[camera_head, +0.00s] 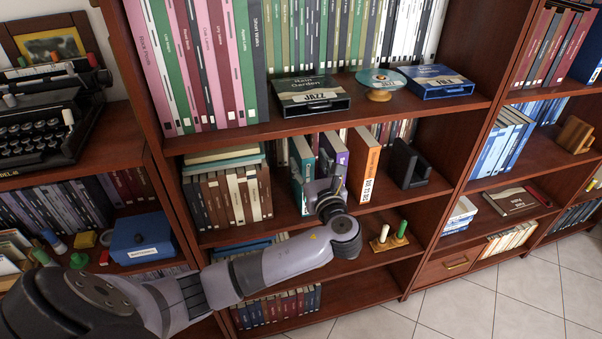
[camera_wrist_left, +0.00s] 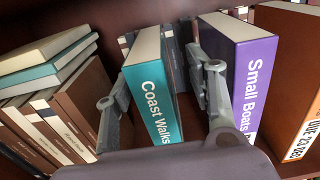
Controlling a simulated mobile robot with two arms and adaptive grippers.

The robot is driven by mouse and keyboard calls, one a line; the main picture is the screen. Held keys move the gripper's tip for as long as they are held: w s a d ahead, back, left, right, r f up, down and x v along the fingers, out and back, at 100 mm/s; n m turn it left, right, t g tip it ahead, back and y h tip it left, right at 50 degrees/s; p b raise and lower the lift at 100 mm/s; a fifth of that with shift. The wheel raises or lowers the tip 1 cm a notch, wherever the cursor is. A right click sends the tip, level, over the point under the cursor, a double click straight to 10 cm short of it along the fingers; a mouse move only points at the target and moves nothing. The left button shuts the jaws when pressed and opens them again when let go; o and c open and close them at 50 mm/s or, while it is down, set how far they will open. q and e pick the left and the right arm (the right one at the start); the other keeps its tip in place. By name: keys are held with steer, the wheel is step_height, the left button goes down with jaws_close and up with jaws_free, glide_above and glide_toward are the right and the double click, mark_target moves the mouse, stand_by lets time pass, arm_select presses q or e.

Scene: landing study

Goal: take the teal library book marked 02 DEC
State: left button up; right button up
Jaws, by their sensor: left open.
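The teal book (camera_wrist_left: 150,88), titled Coast Walks, stands upright on the middle shelf; it also shows in the head view (camera_head: 301,165). Its date label cannot be read in either view. My left gripper (camera_wrist_left: 160,72) is open, one finger on each side of the teal book, the right finger between it and the purple book. In the head view the gripper (camera_head: 326,188) is at the shelf front, just right of the teal book. My right gripper is in neither view.
The purple book (camera_wrist_left: 245,75), Small Boats, stands close to the right finger. Beyond it is an orange book (camera_head: 366,165) labelled 23 DEC. Brown books (camera_head: 228,197) stand left, with books lying on top. Dark bookends (camera_head: 405,165) stand farther right.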

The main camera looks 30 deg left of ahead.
mark_target(301, 150)
arm_select(q)
steer(key=a, duration=0.1)
steer(key=w+a, duration=0.2)
steer(key=a, duration=0.1)
steer(key=shift+w+r+p, duration=0.1)
steer(key=shift+r+p, duration=0.2)
steer(key=shift+r, duration=0.05)
steer(key=shift+w+a+f, duration=0.1)
steer(key=shift+w+a, duration=0.05)
steer(key=shift+w, duration=0.1)
steer(key=shift+c, duration=0.5)
jaws_close()
